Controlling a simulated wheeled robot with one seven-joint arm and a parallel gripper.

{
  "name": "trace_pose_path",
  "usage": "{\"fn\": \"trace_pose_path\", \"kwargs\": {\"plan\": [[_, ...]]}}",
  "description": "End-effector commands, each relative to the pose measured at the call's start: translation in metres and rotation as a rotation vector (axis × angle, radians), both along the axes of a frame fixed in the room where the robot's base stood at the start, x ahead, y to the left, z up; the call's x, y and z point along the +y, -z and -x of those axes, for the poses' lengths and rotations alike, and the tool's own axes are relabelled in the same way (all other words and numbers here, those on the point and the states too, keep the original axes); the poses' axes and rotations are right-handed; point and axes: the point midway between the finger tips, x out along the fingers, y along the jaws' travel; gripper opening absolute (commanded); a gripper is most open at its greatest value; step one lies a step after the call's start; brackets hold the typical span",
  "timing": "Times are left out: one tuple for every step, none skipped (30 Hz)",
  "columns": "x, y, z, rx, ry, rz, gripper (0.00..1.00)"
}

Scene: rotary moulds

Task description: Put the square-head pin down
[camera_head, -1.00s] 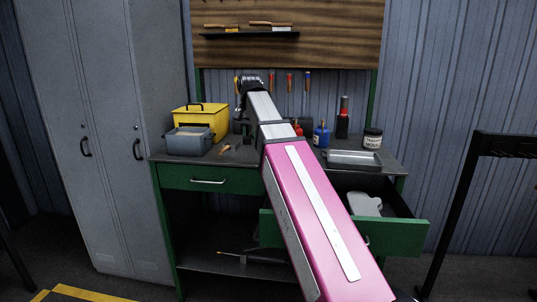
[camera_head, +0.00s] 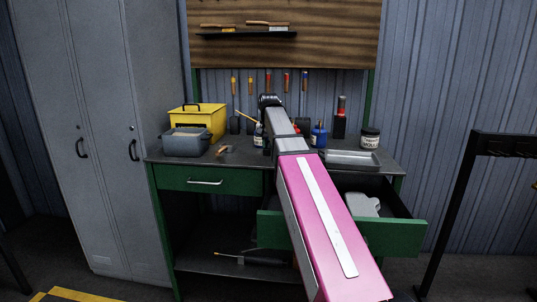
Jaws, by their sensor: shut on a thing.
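The square-head pin cannot be made out in the head view. My pink and silver arm rises across the right half of the workbench (camera_head: 238,155), and its dark wrist (camera_head: 269,101) is above the back of the bench. My gripper's fingers are hidden behind the arm, so whatever they hold is hidden too.
A yellow toolbox (camera_head: 206,114) and a grey bin (camera_head: 186,142) stand at the bench's left, with a small wooden-handled tool (camera_head: 225,150) beside them. Bottles, a jar (camera_head: 370,138) and a metal tray (camera_head: 352,158) are right. A green drawer (camera_head: 390,237) is open below.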

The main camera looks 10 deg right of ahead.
Motion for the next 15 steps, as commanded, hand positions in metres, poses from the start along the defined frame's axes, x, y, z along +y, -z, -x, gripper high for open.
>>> {"fn": "trace_pose_path", "kwargs": {"plan": [[0.0,0.007,0.001,0.001,0.0,0.0,0.0],[0.0,0.011,0.001,0.002,0.0,0.0,0.0],[0.0,0.017,0.002,0.003,0.0,0.0,0.0],[0.0,0.021,0.001,0.002,0.0,0.0,0.0],[0.0,0.024,0.001,0.002,0.0,0.0,0.0],[0.0,0.029,0.001,0.001,0.0,0.0,0.0],[0.0,0.031,0.001,0.001,0.0,0.0,0.0],[0.0,0.033,0.001,0.001,0.0,0.0,0.0],[0.0,0.034,0.001,0.001,0.0,0.0,0.0],[0.0,0.034,0.001,0.001,0.0,0.0,0.0],[0.0,0.034,0.0,0.0,0.0,0.0,0.0],[0.0,0.033,0.0,0.0,0.0,0.0,0.0],[0.0,0.033,0.0,0.0,0.0,0.0,0.0],[0.0,0.033,0.0,0.0,0.0,0.0,0.0],[0.001,0.033,0.0,0.0,0.0,0.0,0.0]]}}
